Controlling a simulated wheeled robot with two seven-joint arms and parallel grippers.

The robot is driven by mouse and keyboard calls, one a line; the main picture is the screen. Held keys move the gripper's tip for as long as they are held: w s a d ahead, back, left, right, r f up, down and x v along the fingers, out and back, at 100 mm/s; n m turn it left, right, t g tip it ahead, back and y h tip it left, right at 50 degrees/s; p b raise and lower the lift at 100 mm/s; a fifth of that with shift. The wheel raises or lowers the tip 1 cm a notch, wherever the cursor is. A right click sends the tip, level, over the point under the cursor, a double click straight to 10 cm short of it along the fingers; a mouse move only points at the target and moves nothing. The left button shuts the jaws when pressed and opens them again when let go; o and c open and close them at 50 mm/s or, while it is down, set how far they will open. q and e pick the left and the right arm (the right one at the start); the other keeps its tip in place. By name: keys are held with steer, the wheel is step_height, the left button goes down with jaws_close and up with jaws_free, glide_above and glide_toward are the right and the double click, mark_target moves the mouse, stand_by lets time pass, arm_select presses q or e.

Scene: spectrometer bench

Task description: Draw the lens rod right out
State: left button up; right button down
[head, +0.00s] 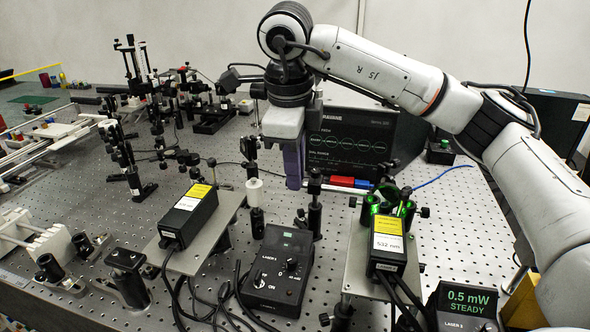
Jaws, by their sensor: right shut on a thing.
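My right gripper (293,180) reaches down from the upper right over the middle of the bench. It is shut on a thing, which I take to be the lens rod. The rod is hidden by the fingers and cannot be made out, so I cannot tell whether it still sits in a holder. A black post (314,205) stands just right of the fingertips. A post with a white cylinder (254,190) stands to their left. My left gripper is not in view.
Laser boxes on raised plates stand at left (189,213) and right (388,244), with a controller (278,270) between them. A dark screen (352,140) stands behind the gripper. Several optic posts crowd the left. The perforated bench (455,215) is fairly clear at right.

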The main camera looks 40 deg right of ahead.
steer(key=w+a+p, duration=0.1)
steer(key=w+a, duration=0.1)
steer(key=w, duration=0.1)
steer(key=shift+w+a, duration=0.15)
steer(key=shift+a, duration=0.25)
steer(key=c, duration=1.8)
jaws_free()
steer(key=shift+w+a, duration=0.1)
steer(key=shift+w, duration=0.05)
